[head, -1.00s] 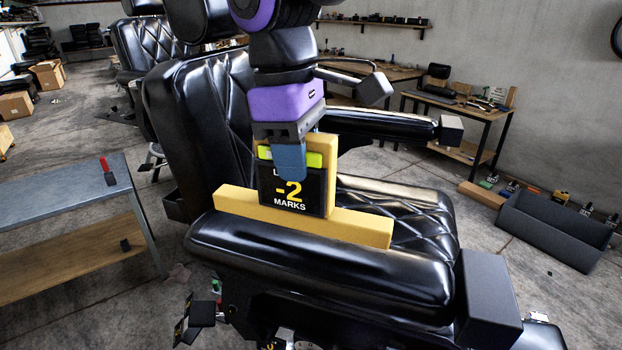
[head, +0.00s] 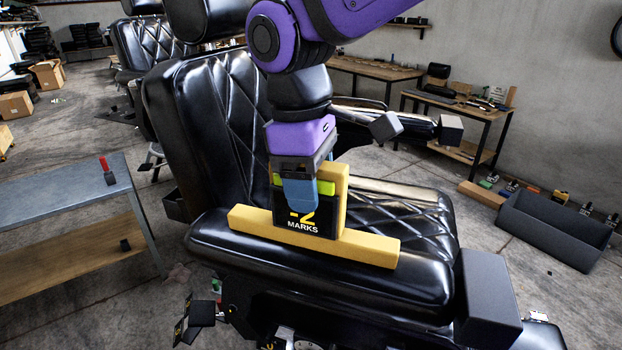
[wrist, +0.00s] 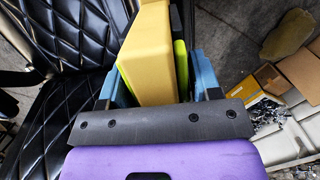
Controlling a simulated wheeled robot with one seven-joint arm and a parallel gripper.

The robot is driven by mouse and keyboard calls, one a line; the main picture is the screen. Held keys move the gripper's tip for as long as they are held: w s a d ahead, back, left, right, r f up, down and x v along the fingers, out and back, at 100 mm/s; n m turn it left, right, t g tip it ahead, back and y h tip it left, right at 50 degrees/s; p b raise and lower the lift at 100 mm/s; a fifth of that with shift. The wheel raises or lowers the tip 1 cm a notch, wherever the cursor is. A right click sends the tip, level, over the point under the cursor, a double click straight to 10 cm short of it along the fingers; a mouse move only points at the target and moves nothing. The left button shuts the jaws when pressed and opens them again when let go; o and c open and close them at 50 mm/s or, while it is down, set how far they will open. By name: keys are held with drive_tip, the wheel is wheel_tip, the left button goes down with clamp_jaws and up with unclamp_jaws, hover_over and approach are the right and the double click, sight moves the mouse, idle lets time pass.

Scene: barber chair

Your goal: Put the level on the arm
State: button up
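The level (head: 370,248) is a yellow inverted-T block with a black face reading "-2 MARKS" and a bright green strip. My gripper (head: 302,195) is shut on its upright part, with one blue finger across the black face. In the wrist view, the level's yellow top (wrist: 148,50) sits between the two blue fingers. The level is upright, its long bar running along the barber chair's near black padded arm (head: 415,290). In the head view the bar overlaps the top of this arm; whether it touches I cannot tell.
The chair's quilted backrest (head: 235,130) stands left of my gripper and its seat (head: 415,210) lies behind. The far arm (head: 400,118) is beyond. A metal table (head: 65,195) is at left, a dark grey bin (head: 550,230) at right. A dark block (head: 487,300) ends the near arm.

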drive_tip(key=r, duration=0.4)
drive_tip(key=a+r, duration=0.1)
drive_tip(key=r, duration=0.7)
drive_tip(key=shift+w+a+r, duration=0.1)
drive_tip(key=shift+w+a, duration=0.05)
drive_tip(key=shift+w, duration=0.1)
drive_tip(key=s+d+f+m+t+y, duration=0.15)
drive_tip(key=d+m, duration=0.35)
drive_tip(key=d, duration=0.8)
drive_tip(key=s+d+f+m+t, duration=0.15)
drive_tip(key=d+m, duration=0.35)
drive_tip(key=d, duration=0.7)
drive_tip(key=s+d+f+m+t, duration=0.2)
drive_tip(key=s+d+f+m, duration=0.2)
drive_tip(key=d, duration=0.3)
drive_tip(key=shift+s+d+f+t, duration=0.3)
drive_tip(key=shift+s+f+t, duration=0.15)
drive_tip(key=shift+f, duration=0.2)
